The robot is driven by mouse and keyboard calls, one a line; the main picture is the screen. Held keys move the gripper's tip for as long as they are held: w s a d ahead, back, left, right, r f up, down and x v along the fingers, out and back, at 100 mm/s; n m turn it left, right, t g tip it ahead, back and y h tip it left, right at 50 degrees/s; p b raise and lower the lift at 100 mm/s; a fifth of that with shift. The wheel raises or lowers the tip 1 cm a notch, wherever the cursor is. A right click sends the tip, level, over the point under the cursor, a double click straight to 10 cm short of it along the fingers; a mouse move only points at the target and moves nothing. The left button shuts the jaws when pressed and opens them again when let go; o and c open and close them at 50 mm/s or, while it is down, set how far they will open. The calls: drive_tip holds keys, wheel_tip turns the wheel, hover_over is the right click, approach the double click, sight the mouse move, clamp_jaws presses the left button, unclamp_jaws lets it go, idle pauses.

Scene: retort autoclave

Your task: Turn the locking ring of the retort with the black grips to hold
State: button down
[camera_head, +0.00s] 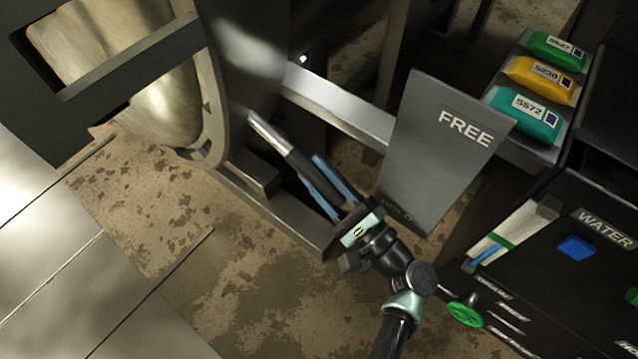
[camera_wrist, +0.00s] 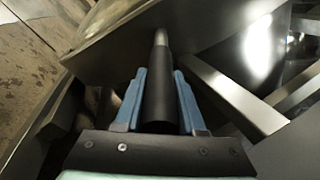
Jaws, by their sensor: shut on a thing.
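The retort (camera_head: 140,75) is a pale metal vessel at the upper left of the head view, with a grey metal ring (camera_head: 243,60) beside it. A metal rod with a black grip (camera_head: 301,165) sticks out from the ring toward the lower right. My gripper (camera_head: 318,172) has its blue fingers on either side of the black grip and is shut on it. In the wrist view the grip (camera_wrist: 160,90) lies lengthwise between the two blue fingers (camera_wrist: 160,95). A grey plate reads "FREE" (camera_head: 466,128), with a dim "HOLD" (camera_head: 397,209) low on it. Other grips are not visible.
A grey rail (camera_head: 335,108) runs behind the grip. Green, yellow and teal pouches lie in a rack (camera_head: 570,120) at upper right. A dark panel labelled "WATER" (camera_head: 606,228) with a green knob (camera_head: 465,315) stands at lower right. Stained floor (camera_head: 250,290) is open below.

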drive_tip(key=shift+a+f+b, duration=0.25)
drive_tip(key=shift+f+b, duration=0.05)
drive_tip(key=shift+f, duration=0.2)
drive_tip(key=shift+a+f+b, duration=0.2)
drive_tip(key=shift+f+b, duration=0.05)
drive_tip(key=shift+f, duration=0.2)
drive_tip(key=c, duration=0.5)
unclamp_jaws()
drive_tip(key=shift+w+f, duration=0.1)
drive_tip(key=shift+d+r, duration=0.25)
